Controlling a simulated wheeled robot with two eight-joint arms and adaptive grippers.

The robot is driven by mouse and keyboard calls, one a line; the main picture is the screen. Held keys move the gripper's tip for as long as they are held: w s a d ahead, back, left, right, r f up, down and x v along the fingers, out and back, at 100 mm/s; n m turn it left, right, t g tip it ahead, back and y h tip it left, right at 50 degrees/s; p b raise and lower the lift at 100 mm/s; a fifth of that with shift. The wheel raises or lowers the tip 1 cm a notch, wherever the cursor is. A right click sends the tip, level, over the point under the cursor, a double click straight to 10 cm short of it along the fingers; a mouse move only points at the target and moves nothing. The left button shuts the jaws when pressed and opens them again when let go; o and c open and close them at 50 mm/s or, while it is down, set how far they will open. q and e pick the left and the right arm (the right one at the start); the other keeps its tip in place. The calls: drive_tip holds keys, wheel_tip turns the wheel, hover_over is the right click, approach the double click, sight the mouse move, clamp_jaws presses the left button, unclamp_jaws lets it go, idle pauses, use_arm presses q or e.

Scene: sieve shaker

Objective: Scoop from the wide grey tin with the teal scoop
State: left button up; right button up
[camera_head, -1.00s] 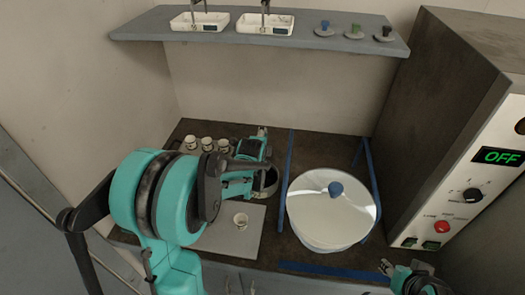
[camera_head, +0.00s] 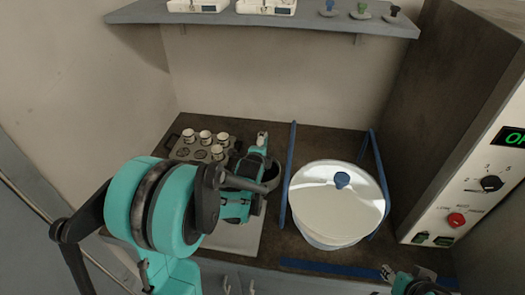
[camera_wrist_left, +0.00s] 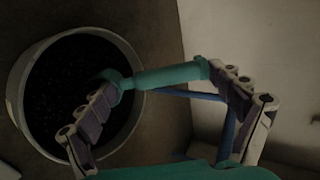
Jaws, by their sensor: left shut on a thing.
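My left gripper (camera_head: 240,192) is over the counter beside the wide grey tin (camera_head: 272,182), which my arm mostly hides in the head view. In the left wrist view the tin (camera_wrist_left: 17,92) is at the left, with dark grains inside. The left gripper (camera_wrist_left: 165,78) is shut on the teal scoop (camera_wrist_left: 170,76), whose handle spans between the fingers. The scoop's other end reaches over the tin's opening; its bowl is hard to make out, and I cannot tell whether it touches the grains. My right gripper (camera_head: 405,278) is at the bottom edge, partly cut off.
A round lidded sieve shaker (camera_head: 335,210) stands right of the tin, between blue rails (camera_head: 290,165). Several small cups (camera_head: 205,136) sit in a rack at the back left. A grey mat (camera_head: 235,238) lies in front. A control cabinet (camera_head: 465,150) stands at right.

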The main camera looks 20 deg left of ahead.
use_arm(q)
drive_tip(key=shift+s+f, duration=0.1)
drive_tip(key=shift+f, duration=0.25)
drive_tip(key=shift+s+d+r, duration=0.1)
drive_tip(key=shift+s+d, duration=0.05)
drive_tip(key=shift+s, duration=0.35)
drive_tip(key=shift+s+d+r, duration=0.1)
drive_tip(key=shift+s, duration=0.4)
drive_tip(key=shift+s+d+f, duration=0.1)
drive_tip(key=shift+s+d, duration=0.15)
drive_tip(key=shift+s, duration=0.6)
drive_tip(key=shift+w+r+p, duration=0.1)
drive_tip(key=shift+r+p, duration=0.35)
drive_tip(key=shift+p, duration=0.25)
drive_tip(key=shift+w+a+r+g+h+p, duration=0.2)
drive_tip(key=shift+w+r+g+h+p, duration=0.15)
drive_tip(key=shift+w+g+p, duration=0.65)
drive_tip(key=shift+s, duration=0.25)
